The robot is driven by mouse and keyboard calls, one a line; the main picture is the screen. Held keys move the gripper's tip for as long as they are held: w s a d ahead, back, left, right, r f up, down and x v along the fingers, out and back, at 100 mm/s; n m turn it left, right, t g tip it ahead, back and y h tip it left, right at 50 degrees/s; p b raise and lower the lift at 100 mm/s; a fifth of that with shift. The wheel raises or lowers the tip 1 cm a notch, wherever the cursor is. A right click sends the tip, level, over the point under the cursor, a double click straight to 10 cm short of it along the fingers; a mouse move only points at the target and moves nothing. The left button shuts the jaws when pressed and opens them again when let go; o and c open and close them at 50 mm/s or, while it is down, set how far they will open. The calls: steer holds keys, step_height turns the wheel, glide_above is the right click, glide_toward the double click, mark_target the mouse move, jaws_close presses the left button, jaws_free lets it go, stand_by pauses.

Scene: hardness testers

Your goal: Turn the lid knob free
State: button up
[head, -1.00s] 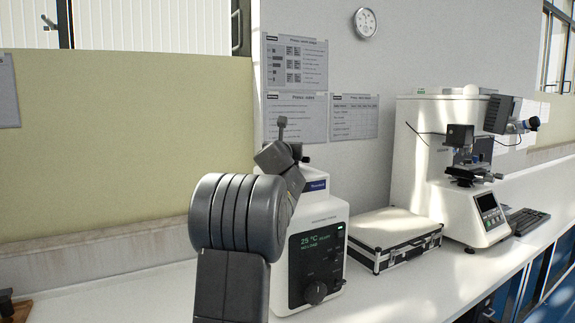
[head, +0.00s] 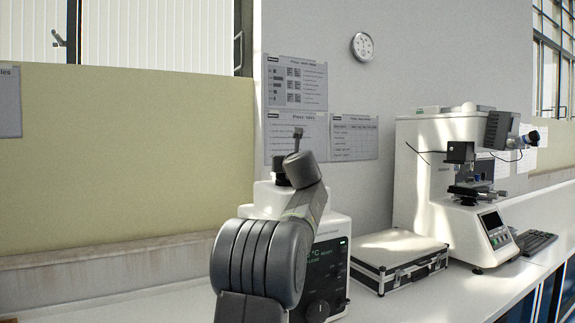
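The white press machine (head: 333,224) stands on the bench, its left and middle part hidden behind my arm. A black knob (head: 280,171) shows on top of it, just left of my wrist. A dark dial (head: 318,309) sits low on its dark front panel. The end of my arm, with the narrow tip of my gripper (head: 298,133), rises above the machine's top in the picture, up and right of the knob. I cannot see two separate fingers or anything held, nor tell whether the gripper touches the knob.
A silver-edged case (head: 398,262) lies on the bench right of the machine. Farther right stand a white hardness tester (head: 431,176) and a keyboard (head: 534,243). Posters (head: 296,85) hang on the wall behind. The bench left of my arm looks clear.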

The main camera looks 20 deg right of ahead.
stand_by(0.4)
steer(key=o, duration=1)
steer(key=shift+s, duration=0.1)
steer(key=b+v, duration=0.2)
steer(key=v, duration=1.1)
steer(key=shift+s, duration=0.35)
